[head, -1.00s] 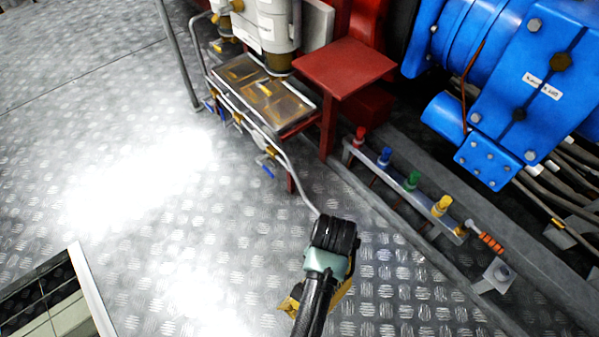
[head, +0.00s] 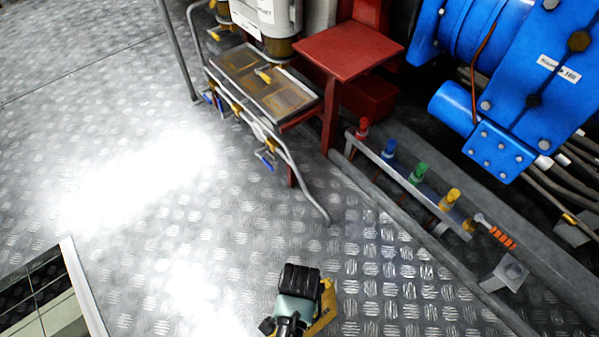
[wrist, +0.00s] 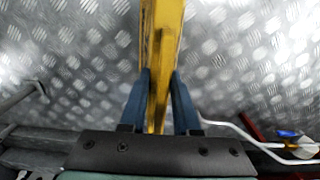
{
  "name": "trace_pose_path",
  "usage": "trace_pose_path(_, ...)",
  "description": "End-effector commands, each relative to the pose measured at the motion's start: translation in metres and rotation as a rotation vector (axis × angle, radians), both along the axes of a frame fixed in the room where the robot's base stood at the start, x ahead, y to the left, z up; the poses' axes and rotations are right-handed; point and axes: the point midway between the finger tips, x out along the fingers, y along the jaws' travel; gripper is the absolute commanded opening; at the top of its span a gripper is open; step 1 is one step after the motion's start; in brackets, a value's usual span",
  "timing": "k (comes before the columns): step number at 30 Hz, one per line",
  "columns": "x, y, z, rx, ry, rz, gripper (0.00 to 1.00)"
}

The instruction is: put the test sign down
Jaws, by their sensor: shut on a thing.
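The test sign is a yellow board. In the wrist view the sign (wrist: 166,35) shows edge-on as a tall yellow strip running up from between the fingers. My gripper (wrist: 160,90) is shut on it, one blue-grey finger on each side. In the head view my gripper (head: 292,318) is low at the bottom centre, over the metal floor, and the yellow sign (head: 322,308) shows beside and partly behind it. The sign's face and lower edge are hidden, so I cannot tell whether it touches the floor.
The checkered metal floor (head: 200,240) is clear around my gripper. To the right runs a rail with coloured valves (head: 419,173). A red stand (head: 350,50), a tray with pipes (head: 265,80) and blue machinery (head: 510,80) stand behind. A framed opening (head: 40,295) is at lower left.

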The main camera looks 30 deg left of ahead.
Motion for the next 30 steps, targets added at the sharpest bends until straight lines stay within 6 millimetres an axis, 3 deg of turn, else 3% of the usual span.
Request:
trace_pose_path(6, 0.0, 0.001, -0.031, 0.001, -0.001, 0.001, 0.0)
trace_pose_path(18, 0.001, 0.0, -0.033, 0.001, -0.003, 0.001, 0.0)
trace_pose_path(19, 0.0, 0.0, -0.033, 0.0, 0.0, 0.001, 0.35)
trace_pose_path(23, 0.0, 0.0, -0.033, 0.0, 0.0, 0.001, 0.59)
trace_pose_path(30, 0.0, 0.0, -0.033, 0.0, 0.001, 0.001, 0.6)
